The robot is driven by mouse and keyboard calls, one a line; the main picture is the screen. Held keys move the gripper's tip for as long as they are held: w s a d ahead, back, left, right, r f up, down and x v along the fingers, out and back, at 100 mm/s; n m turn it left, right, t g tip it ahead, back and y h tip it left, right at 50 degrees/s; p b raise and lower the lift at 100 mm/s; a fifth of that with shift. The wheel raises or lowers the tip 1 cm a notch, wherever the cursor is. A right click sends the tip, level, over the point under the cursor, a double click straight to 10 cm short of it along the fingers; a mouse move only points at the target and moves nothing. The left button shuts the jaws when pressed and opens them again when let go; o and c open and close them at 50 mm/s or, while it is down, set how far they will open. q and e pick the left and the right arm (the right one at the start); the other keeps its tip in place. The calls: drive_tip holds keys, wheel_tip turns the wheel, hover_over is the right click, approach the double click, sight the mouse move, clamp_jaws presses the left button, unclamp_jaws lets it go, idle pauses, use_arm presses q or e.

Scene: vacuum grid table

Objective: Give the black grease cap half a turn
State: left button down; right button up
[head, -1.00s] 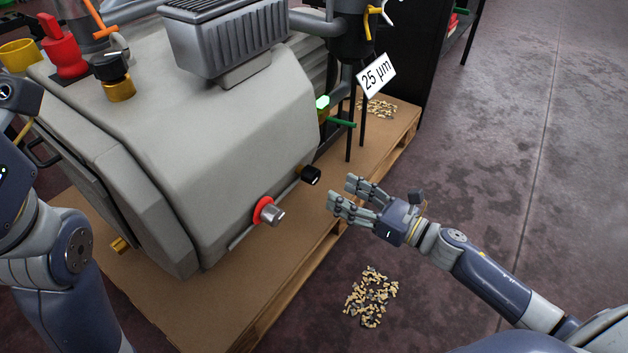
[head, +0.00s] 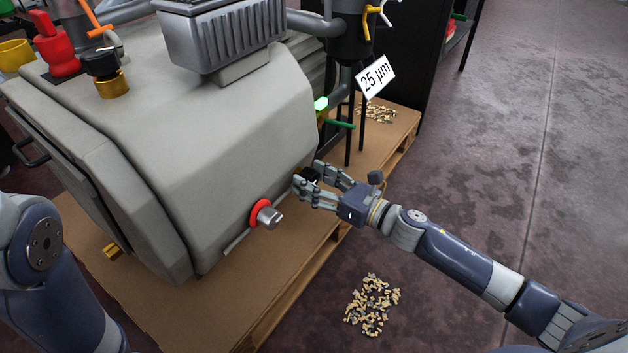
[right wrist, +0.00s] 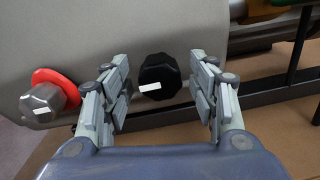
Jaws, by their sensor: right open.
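The black grease cap (head: 308,174) is on the side of the grey machine housing (head: 240,130), low and near its right end. In the right wrist view the cap (right wrist: 160,76) is a dark knob with a small white mark at its lower left. My right gripper (head: 312,183) is open, with its fingers on either side of the cap. In the right wrist view a gap shows between the cap and each finger of the gripper (right wrist: 162,92). Only a piece of my left arm shows at the lower left of the head view; its gripper is out of view.
A silver knob with a red collar (head: 264,214) sticks out left of the cap. It also shows in the right wrist view (right wrist: 44,102). The machine stands on a wooden pallet (head: 285,270). Loose chips (head: 372,304) lie on the floor. A "25 µm" sign (head: 376,76) stands behind.

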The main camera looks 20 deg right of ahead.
drive_tip(key=shift+c, duration=0.3)
drive_tip(key=c, duration=1)
drive_tip(key=shift+p, duration=0.3)
